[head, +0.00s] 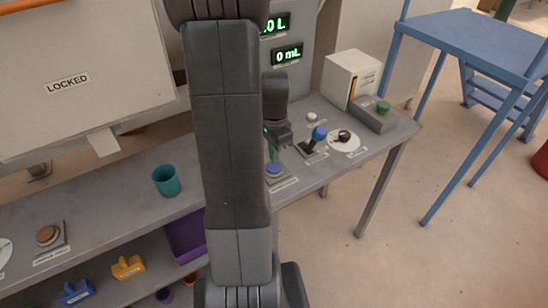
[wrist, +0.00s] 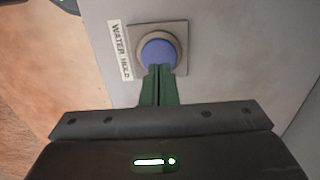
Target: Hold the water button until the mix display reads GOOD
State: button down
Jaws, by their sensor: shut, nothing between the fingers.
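The blue water button (wrist: 159,53) sits in a round collar on a square plate, beside a label (wrist: 120,50) reading WATER HOLD. It also shows in the head view (head: 275,170) near the bench's front edge. My gripper (wrist: 160,70) is shut and empty, its green fingers together, with the tips over the button's lower edge. I cannot tell whether they touch or press it. In the head view my gripper (head: 273,154) points down just above the button. Two green-lit displays (head: 275,24) (head: 287,53) show ".0 L" and "0 mL", the upper one partly behind my arm. No display reading GOOD is visible.
A blue-knobbed lever (head: 319,134), a dial on a white disc (head: 344,138) and a green button on a grey box (head: 382,107) stand right of the water button. A teal cup (head: 166,180) and a brown button (head: 47,235) are left. A blue platform (head: 478,42) stands right.

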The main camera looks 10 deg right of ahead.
aim_at(274, 169)
jog(key=shift+f, duration=1.3)
jog(key=shift+f+b, duration=0.5)
jog(key=shift+f, duration=0.15)
jog(key=shift+s+f+b, duration=0.15)
jog(key=shift+f+b, duration=0.15)
jog(key=shift+s+a+f, duration=0.1)
jog(key=shift+s+f, duration=0.05)
jog(key=shift+s, duration=0.15)
jog(key=shift+f, duration=0.1)
dwell(0.7)
dwell(1.0)
jog(key=r+p, duration=0.1)
jog(key=r, duration=0.1)
jog(key=r+p, duration=0.1)
jog(key=r, duration=0.1)
jog(key=r+p, duration=0.2)
jog(key=shift+w+r, duration=0.1)
jog(key=shift+w, duration=0.3)
notch_tip(274, 169, up, 9)
jog(key=b, duration=0.1)
jog(key=shift+w+r, duration=0.15)
jog(key=shift+w, duration=0.05)
